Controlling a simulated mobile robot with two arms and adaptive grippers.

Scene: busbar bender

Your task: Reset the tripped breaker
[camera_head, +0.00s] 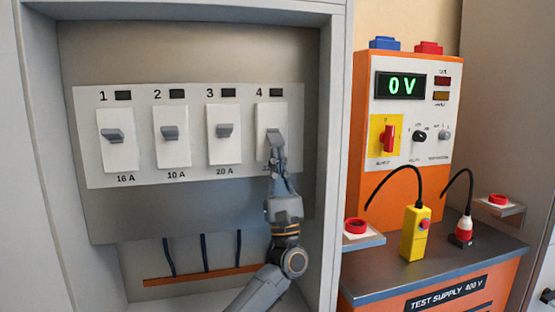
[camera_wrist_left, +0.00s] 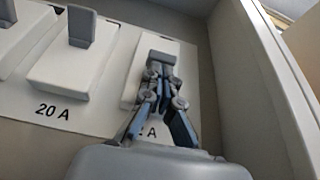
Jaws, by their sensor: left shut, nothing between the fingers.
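A grey panel (camera_head: 205,178) in the open cabinet carries breaker 1 (camera_head: 119,158), breaker 2 (camera_head: 173,155), breaker 3 (camera_head: 224,152) and breaker 4 (camera_head: 262,120). Each is white with a grey lever and has a dark window above it. My left gripper (camera_head: 276,150) is shut and empty, pointing up at the front of breaker 4. In the left wrist view its fingertips (camera_wrist_left: 160,76) are right at the lower side of the breaker 4 lever (camera_wrist_left: 162,60); I cannot tell whether they touch. The gripper partly hides breaker 4 and its rating label. The breaker 3 lever (camera_wrist_left: 82,28) stands clear to the left.
The cabinet's right wall (camera_head: 331,150) is close beside my left arm. Cables hang below the panel.

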